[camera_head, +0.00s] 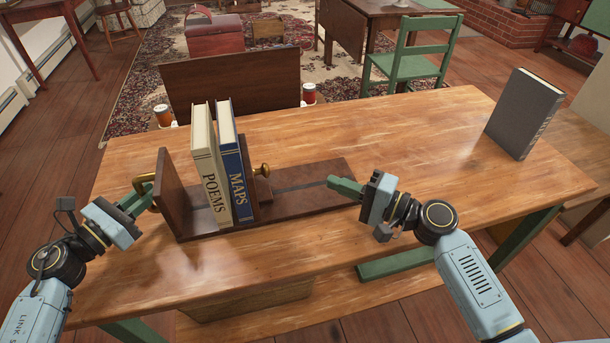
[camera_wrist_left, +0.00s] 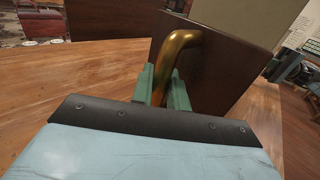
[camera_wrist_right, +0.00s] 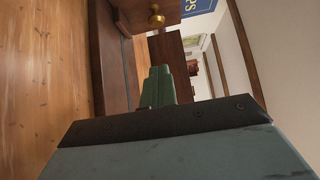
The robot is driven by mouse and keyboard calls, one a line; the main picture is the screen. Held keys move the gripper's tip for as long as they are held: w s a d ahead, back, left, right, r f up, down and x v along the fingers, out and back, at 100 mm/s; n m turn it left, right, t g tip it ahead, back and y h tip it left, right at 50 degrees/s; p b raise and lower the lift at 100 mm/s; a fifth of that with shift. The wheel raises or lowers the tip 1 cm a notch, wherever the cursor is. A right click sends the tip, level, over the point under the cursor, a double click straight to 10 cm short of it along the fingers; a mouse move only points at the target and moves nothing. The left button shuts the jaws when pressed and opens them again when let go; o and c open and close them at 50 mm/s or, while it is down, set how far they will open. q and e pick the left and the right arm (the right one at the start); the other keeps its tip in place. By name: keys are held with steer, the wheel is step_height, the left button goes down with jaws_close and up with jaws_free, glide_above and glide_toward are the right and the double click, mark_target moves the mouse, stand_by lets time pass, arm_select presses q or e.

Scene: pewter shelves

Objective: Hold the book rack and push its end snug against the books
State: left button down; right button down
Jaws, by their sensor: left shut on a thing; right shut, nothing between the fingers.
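The dark wooden book rack (camera_head: 300,203) lies on the table, with a fixed end panel (camera_head: 173,191) at its left. Two books stand in it, the cream POEMS book (camera_head: 212,180) and the blue MAPS book (camera_head: 236,175). The sliding end (camera_head: 262,191) with a brass knob (camera_head: 262,170) stands right of MAPS, close to it. My left gripper (camera_head: 146,200) is shut on the brass handle of the left panel; the handle shows in the left wrist view (camera_wrist_left: 178,55). My right gripper (camera_head: 335,185) is shut and empty above the rack's right part, apart from the knob.
A dark grey book (camera_head: 524,112) stands alone at the table's right end. The wooden table (camera_head: 420,140) is clear between it and the rack. A green chair (camera_head: 415,60) and a dark wooden panel (camera_head: 235,83) are beyond the far edge.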

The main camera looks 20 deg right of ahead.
arm_select(q)
steer(key=shift+d, duration=0.1)
arm_select(e)
steer(key=shift+v, duration=0.8)
steer(key=x, duration=0.9)
steer(key=shift+w+a+r, duration=0.15)
steer(key=shift+w, duration=0.05)
steer(key=a, duration=0.3)
steer(key=shift+w+a, duration=0.2)
steer(key=shift+a, duration=0.55)
steer(key=a, duration=0.4)
steer(key=shift+a, duration=0.35)
